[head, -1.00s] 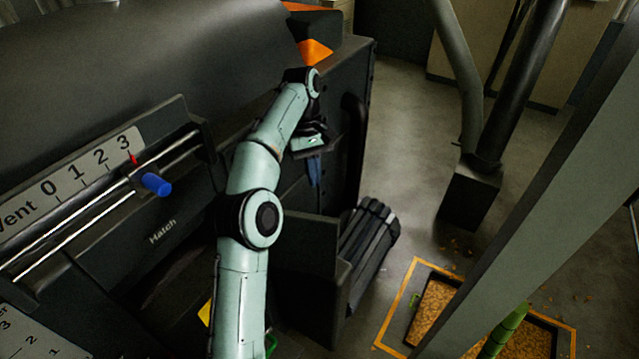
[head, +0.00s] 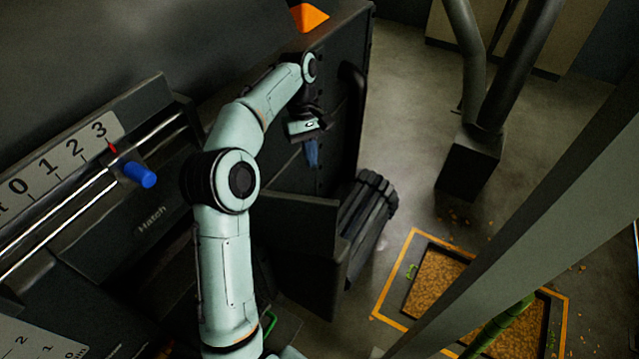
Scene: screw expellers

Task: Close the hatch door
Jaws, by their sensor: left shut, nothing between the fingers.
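A dark flat panel (head: 293,232), which looks like the hatch door, stands swung out from the machine at lower centre. Behind my left arm is the machine front marked "Hatch" (head: 151,221), with a dark recess below it, partly hidden by the arm. My left gripper (head: 312,155) is shut and empty, its blue fingers pointing down. In the picture it is above the panel, in front of the machine's right end; I see no contact with the panel. My right gripper is not in view.
A blue slider knob (head: 139,174) sits on rails below a 0–3 scale. A dark ribbed cylinder (head: 364,215) lies behind the panel. A yellow-framed floor pit (head: 405,262) holds brown pellets. A slanted beam (head: 540,207) crosses the right. Grey floor (head: 405,130) is open between.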

